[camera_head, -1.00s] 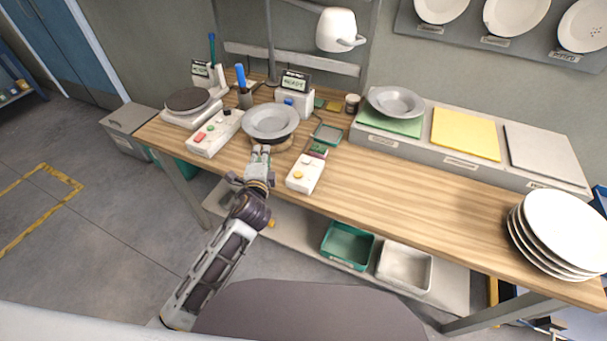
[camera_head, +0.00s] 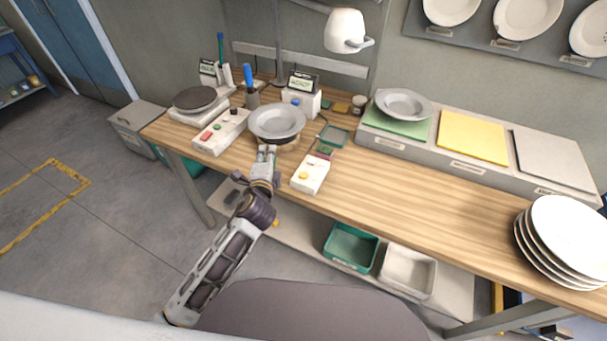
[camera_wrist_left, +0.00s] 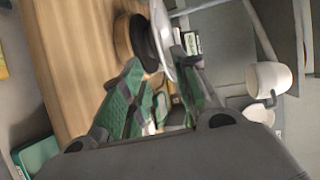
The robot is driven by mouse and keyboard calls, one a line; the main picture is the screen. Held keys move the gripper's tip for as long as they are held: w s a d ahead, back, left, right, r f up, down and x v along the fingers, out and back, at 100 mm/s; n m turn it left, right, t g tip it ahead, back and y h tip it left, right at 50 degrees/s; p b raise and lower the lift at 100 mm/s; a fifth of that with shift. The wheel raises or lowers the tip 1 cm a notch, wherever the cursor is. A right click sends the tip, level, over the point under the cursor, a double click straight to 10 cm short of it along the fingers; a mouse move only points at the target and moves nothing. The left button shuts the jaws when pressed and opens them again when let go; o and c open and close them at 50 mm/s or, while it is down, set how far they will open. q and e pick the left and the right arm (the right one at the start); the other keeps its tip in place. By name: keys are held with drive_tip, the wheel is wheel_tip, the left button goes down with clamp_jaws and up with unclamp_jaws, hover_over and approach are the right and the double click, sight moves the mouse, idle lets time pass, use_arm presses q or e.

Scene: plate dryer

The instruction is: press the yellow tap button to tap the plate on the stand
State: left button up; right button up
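A grey plate (camera_head: 277,121) rests on a round wooden stand (camera_head: 288,146) towards the left of the table. My left gripper (camera_head: 267,149) is at the plate's front rim. In the left wrist view its green-padded fingers (camera_wrist_left: 163,62) are apart, with the plate's edge (camera_wrist_left: 162,40) between or just beyond the tips; I cannot tell whether they touch it. The yellow button (camera_head: 304,175) is on a small white box (camera_head: 311,173) to the right of the gripper, apart from it. My right gripper is not in view.
A white box with a red button (camera_head: 206,136) stands left of the plate. Another grey plate (camera_head: 404,102) lies on the green pad. White plates (camera_head: 568,238) are stacked at right. The table's middle right is clear.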

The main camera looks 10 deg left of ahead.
use_arm(q)
clamp_jaws()
idle(1.2)
